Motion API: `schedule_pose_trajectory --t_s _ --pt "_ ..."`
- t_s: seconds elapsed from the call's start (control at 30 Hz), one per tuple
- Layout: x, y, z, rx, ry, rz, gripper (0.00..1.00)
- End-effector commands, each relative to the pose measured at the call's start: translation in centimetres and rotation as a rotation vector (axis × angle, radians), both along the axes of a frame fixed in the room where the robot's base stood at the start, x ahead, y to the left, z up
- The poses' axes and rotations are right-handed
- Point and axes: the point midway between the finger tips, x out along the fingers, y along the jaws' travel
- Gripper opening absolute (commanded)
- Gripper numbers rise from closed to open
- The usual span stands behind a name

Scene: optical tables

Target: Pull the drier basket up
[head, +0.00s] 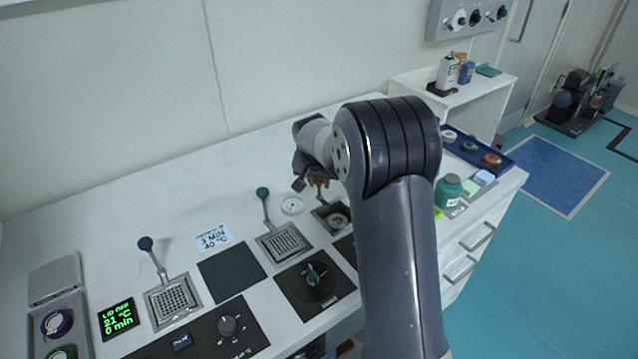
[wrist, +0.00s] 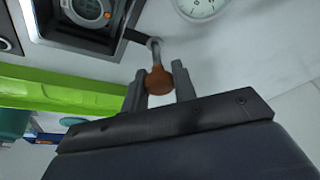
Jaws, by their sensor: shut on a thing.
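My gripper (head: 311,182) is over the right part of the bench. In the wrist view my gripper (wrist: 159,88) has its two fingers shut on a brown-orange knob (wrist: 158,78) at the end of a grey handle. The handle leads to a square metal well, which I take to be the drier, with its basket (head: 336,217) low inside. A round part (wrist: 88,12) sits in it. The knob (head: 320,184) shows just under the fingers in the head view. My arm hides part of the area right of the well.
A teal-knobbed basket (head: 284,241) and a blue-knobbed basket (head: 172,299) sit to the left. A small white dial (head: 292,205) lies beside the well. A card (head: 214,237) reads 3 MIN, 40 °C. A green bottle (head: 448,191) and a blue tray (head: 509,164) stand right of my arm.

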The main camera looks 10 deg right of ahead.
Motion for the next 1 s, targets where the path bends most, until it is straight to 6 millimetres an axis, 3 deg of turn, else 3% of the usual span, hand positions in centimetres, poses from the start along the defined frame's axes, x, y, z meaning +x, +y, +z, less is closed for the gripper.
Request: schedule_pose_trajectory --t_s 0.03,0.17,0.5,0.53,0.77,1.0 --pt "0.2 0.0 2.0 0.0 -0.009 0.0 0.0" --pt "0.2 0.0 4.3 -0.001 -0.009 0.001 0.0" --pt "0.3 0.0 4.8 -0.001 -0.014 0.002 0.0" --pt "0.3 0.0 4.8 -0.001 -0.014 0.002 0.29" --pt "0.2 0.0 4.6 -0.001 -0.008 0.001 0.48" --pt "0.1 0.0 4.5 -0.001 -0.006 0.001 0.48"
